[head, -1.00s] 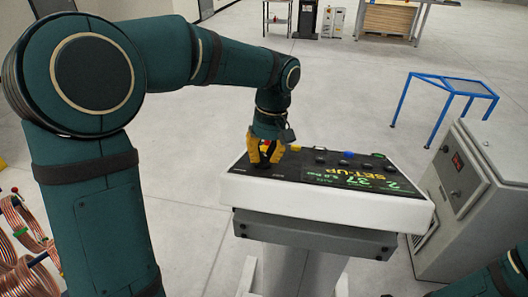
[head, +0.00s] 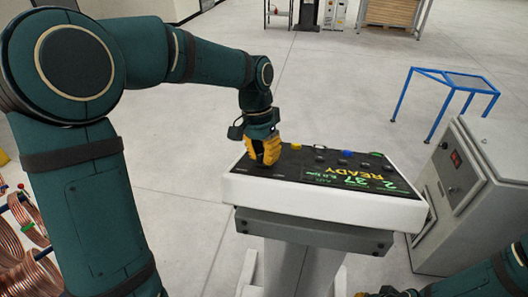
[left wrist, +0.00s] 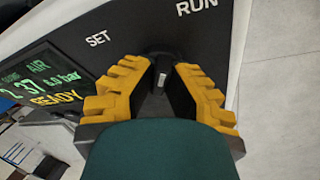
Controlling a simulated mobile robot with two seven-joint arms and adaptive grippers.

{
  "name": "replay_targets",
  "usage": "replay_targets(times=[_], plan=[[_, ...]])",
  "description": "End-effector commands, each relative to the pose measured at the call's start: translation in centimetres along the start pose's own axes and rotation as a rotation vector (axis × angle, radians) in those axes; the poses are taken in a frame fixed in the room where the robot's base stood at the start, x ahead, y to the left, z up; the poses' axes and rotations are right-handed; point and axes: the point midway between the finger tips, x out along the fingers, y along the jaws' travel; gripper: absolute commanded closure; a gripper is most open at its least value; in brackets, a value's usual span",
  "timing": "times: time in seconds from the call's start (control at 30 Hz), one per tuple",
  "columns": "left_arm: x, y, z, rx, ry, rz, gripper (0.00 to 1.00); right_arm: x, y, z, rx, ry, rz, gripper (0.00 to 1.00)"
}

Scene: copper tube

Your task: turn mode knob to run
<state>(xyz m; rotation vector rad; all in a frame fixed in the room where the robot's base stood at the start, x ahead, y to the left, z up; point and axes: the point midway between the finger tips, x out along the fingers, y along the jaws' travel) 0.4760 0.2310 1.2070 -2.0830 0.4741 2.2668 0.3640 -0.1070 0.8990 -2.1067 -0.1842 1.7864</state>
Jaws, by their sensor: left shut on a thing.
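The control panel (head: 300,165) is a white sloped console with a dark face, and its display (head: 345,176) reads READY. My left gripper (head: 265,160) points down at the panel's left part, its yellow fingers shut on the dark mode knob (left wrist: 163,54). The knob shows between the fingertips (left wrist: 160,68) in the left wrist view, with a white mark on it; the fingers hide its sides. The label SET (left wrist: 98,39) is left of the knob and RUN (left wrist: 197,5) is above right. My right gripper (head: 375,294) is barely in view at the bottom edge.
Several buttons, including a yellow one (head: 296,147) and a blue one (head: 348,154), line the panel's far edge. A grey cabinet (head: 470,200) stands to the right. Copper coils (head: 20,240) are at lower left. A blue-framed table (head: 450,85) stands behind on open floor.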

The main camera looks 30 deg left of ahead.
Motion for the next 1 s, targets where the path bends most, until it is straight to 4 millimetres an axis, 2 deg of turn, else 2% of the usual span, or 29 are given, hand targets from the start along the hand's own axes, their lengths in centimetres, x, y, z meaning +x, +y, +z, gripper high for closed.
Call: replay_targets(times=[0.4, 1.0], plan=[[0.44, -0.03, 0.22, 0.22, -0.014, 0.074, 1.0, -0.6, -0.19, -0.07, 0.0, 0.0, -0.001, 1.0], [0.48, -0.04, 0.22, 0.267, -0.014, 0.088, 1.0, -0.68, -0.23, -0.09, 0.0, 0.0, -0.001, 1.0]])
